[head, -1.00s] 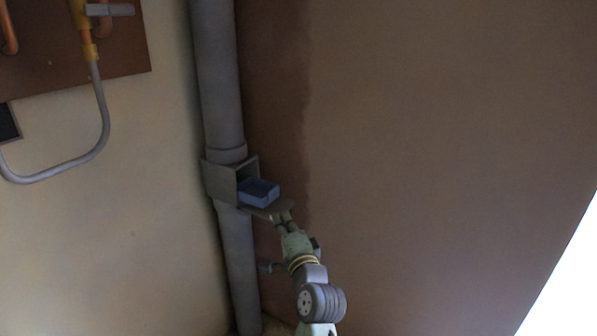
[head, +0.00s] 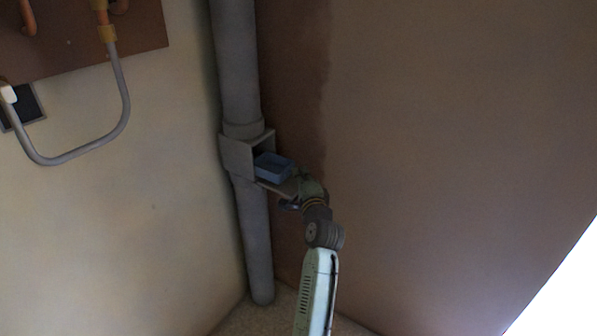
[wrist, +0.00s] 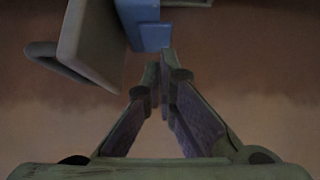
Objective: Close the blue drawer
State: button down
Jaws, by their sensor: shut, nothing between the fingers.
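The blue drawer (head: 273,166) sticks out of a grey box-shaped housing (head: 238,157) in the head view. It looks pulled out towards the front right, with its open top showing. My gripper (wrist: 163,72) is shut and empty, its fingertips close together. In the wrist view the blue drawer (wrist: 152,30) is just beyond the fingertips. I cannot tell whether they touch it. In the head view my wrist hides the fingertips, at the drawer's right end.
A grey vertical pipe (head: 238,70) runs behind the housing in the wall corner. A flat ledge (head: 277,187) lies under the drawer. A brown board (head: 70,40) with a looped grey hose (head: 122,90) is on the left wall. The right wall is bare.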

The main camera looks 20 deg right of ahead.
aim_at(271, 164)
jog(key=shift+w+a, duration=0.25)
jog(key=shift+w, duration=0.05)
jog(key=w+a, duration=0.2)
jog(key=w+a+p, duration=0.1)
jog(key=w+a, duration=0.1)
jog(key=w, duration=0.1)
jog(key=w+a+p, duration=0.1)
jog(key=w+a, duration=0.1)
jog(key=shift+w, duration=0.35)
jog(key=shift+a, duration=0.1)
